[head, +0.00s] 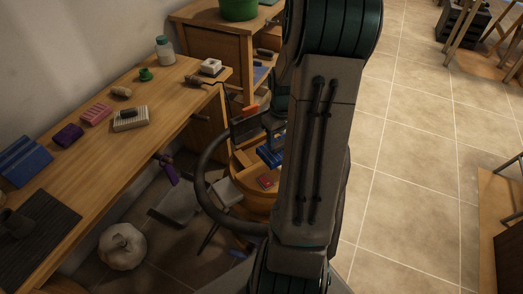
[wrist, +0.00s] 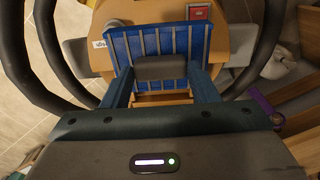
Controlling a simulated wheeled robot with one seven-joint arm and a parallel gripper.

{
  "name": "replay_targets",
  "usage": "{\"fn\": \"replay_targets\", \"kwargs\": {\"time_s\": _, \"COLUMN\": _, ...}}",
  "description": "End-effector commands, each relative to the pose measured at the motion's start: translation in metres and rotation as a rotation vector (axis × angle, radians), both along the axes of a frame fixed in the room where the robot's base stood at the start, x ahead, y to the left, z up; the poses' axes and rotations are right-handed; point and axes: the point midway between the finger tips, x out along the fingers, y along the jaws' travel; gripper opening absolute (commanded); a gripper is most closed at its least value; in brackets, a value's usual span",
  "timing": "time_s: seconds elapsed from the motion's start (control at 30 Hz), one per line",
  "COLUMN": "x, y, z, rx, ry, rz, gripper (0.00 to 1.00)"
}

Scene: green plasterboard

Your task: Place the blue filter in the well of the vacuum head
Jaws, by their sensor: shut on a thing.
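The blue filter (wrist: 121,47) fills the upper middle of the wrist view, a blue slab with pale ribs and a grey grip block (wrist: 160,68). My gripper (wrist: 161,82) is shut on that grip, one finger on each side. The filter is over a round wooden table top; the view from above does not show whether it touches anything. In the head view a blue piece (head: 268,155), apparently the filter, shows beside my arm, which hides much of that table. I cannot pick out the vacuum head or its well with certainty.
The round wooden top (wrist: 240,40) also carries a red square item (wrist: 199,12) and a grey round object (wrist: 113,26). A long bench (head: 95,165) at left holds a cream ribbed block (head: 130,124), pink and purple blocks and a blue block (head: 24,160). Tiled floor is open at right.

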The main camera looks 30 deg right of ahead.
Motion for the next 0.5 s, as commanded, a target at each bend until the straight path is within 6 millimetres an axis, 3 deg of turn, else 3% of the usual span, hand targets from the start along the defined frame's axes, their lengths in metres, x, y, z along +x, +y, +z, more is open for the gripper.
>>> {"fn": "replay_targets", "kwargs": {"time_s": 0.5, "x": 0.096, "y": -0.005, "z": -0.059, "rx": 0.002, "ry": 0.001, "rz": 0.001, "gripper": 0.2}}
